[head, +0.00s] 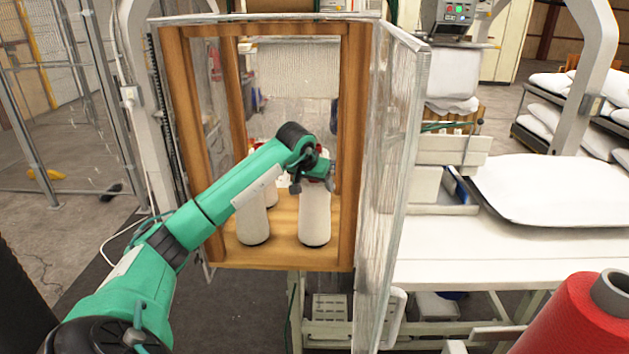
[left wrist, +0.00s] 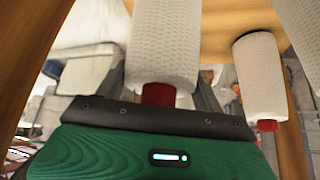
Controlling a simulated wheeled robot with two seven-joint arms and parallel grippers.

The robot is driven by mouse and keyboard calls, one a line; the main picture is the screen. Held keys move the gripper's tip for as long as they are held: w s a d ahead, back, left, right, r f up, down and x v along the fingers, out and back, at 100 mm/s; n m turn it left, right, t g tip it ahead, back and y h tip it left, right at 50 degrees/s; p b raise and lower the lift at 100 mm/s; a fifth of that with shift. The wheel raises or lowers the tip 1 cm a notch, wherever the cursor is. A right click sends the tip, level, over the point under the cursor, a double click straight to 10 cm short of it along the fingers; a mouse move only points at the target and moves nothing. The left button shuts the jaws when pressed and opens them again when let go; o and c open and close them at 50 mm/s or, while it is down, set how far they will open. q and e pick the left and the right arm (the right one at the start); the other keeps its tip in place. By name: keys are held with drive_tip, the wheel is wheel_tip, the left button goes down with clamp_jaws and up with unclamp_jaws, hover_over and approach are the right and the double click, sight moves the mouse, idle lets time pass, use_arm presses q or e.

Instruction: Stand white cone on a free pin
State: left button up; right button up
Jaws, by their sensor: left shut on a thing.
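My left gripper (head: 314,176) is inside the wooden-framed cabinet, shut on the top of a white cone (head: 315,215). In the left wrist view this white cone (left wrist: 165,40) has its red tube end between the fingers. The cone hangs or stands upright over the cabinet's wooden floor (head: 285,258); I cannot tell whether its base touches. A second white cone (head: 252,222) stands to its left, and a third (head: 270,193) is partly hidden behind my arm. The left wrist view also shows a neighbouring cone (left wrist: 260,75) with a red tip. No pins can be made out. My right gripper is out of view.
Wooden posts (head: 354,130) frame the opening, and a clear door panel (head: 393,190) stands open at its right. A white table (head: 480,260) with a pillow (head: 550,190) is further right. A large red cone (head: 575,315) fills the lower right corner.

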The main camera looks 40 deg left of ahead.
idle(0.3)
use_arm(q)
drive_tip(key=o, duration=1.9)
drive_tip(key=shift+f, duration=0.1)
drive_tip(key=shift+d, duration=0.1)
drive_tip(key=shift+s+r, duration=0.15)
drive_tip(key=shift+r, duration=0.2)
drive_tip(key=b+v, duration=0.2)
drive_tip(key=v, duration=0.9)
drive_tip(key=shift+s+r+b, duration=0.15)
drive_tip(key=shift+s+b, duration=0.05)
drive_tip(key=shift+b, duration=0.1)
